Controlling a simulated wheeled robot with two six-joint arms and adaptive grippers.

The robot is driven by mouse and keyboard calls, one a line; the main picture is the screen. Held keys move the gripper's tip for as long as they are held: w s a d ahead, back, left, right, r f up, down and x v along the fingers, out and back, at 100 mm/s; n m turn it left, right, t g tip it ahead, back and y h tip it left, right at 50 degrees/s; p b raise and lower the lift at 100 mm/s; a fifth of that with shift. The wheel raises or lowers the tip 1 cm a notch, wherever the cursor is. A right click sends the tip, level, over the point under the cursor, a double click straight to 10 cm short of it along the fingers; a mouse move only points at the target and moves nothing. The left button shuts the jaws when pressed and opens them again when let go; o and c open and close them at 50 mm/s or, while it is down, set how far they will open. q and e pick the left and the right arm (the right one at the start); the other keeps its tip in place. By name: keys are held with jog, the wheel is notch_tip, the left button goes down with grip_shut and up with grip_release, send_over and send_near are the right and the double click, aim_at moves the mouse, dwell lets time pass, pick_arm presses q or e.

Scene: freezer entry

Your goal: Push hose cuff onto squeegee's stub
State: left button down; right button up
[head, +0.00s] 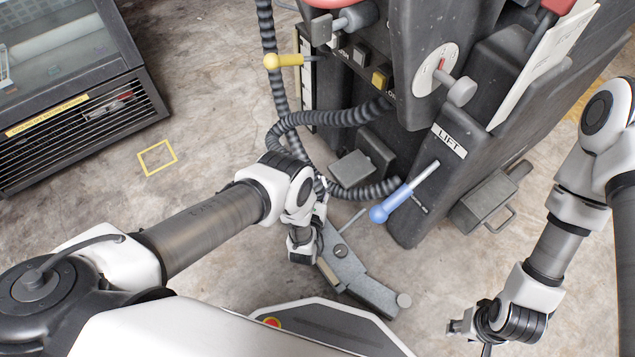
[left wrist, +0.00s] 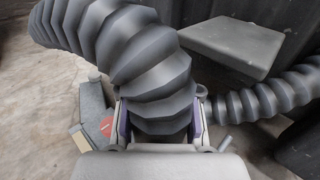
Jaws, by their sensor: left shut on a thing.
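The dark grey ribbed hose (head: 277,135) hangs down beside the machine and curls to my left gripper (head: 321,200). In the left wrist view, the gripper's two fingers (left wrist: 160,122) are closed on the hose's end part (left wrist: 155,75). The cuff itself cannot be told apart there. The grey squeegee (head: 372,290) lies low, just below and to the right of the left gripper. Part of it shows at the left of the wrist view (left wrist: 93,105). Its stub is not clearly visible, and no contact with the hose can be made out. My right gripper (head: 468,328) is away at the lower right; its fingers are too small to judge.
The dark machine (head: 420,190) with a LIFT label, a blue-knobbed lever (head: 380,212) and a yellow-knobbed lever (head: 274,61) stands close behind the left gripper. A glass-topped cabinet (head: 75,130) is at upper left. The concrete floor between is open.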

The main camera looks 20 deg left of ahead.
pick_arm(q)
jog(key=shift+f+b, duration=2.8)
jog(key=shift+f, duration=0.15)
jog(key=shift+f+b, duration=2.7)
jog(key=shift+b, duration=0.05)
jog(key=c, duration=0.7)
grip_release()
jog(key=shift+r, duration=0.1)
jog(key=shift+s, duration=0.1)
jog(key=s, duration=0.7)
jog(key=shift+s+d, duration=0.2)
jog(key=shift+d, duration=0.15)
